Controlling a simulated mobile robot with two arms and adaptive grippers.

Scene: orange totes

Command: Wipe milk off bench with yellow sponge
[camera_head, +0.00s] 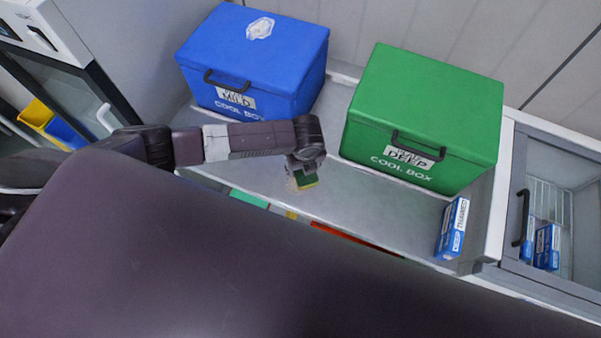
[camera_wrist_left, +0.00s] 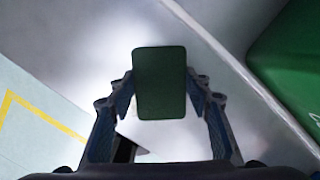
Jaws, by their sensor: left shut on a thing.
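My left gripper (camera_head: 304,170) reaches over the grey metal bench (camera_head: 258,178) from the left. It is shut on the sponge (camera_head: 306,181), which shows a dark green face and a thin yellow edge. In the left wrist view the sponge's green face (camera_wrist_left: 160,83) sits between the two fingers of the left gripper (camera_wrist_left: 160,98). The sponge is low over the bench near its front edge; I cannot tell whether it touches. I cannot make out milk for certain; pale areas in the wrist view may be glare. My right gripper is not in view.
A blue cool box (camera_head: 252,60) with a white patch on its lid stands behind. A green cool box (camera_head: 424,110) stands to the right. A small blue-and-white carton (camera_head: 452,228) stands at the bench's right end. A glass-fronted cabinet (camera_head: 555,205) is further right.

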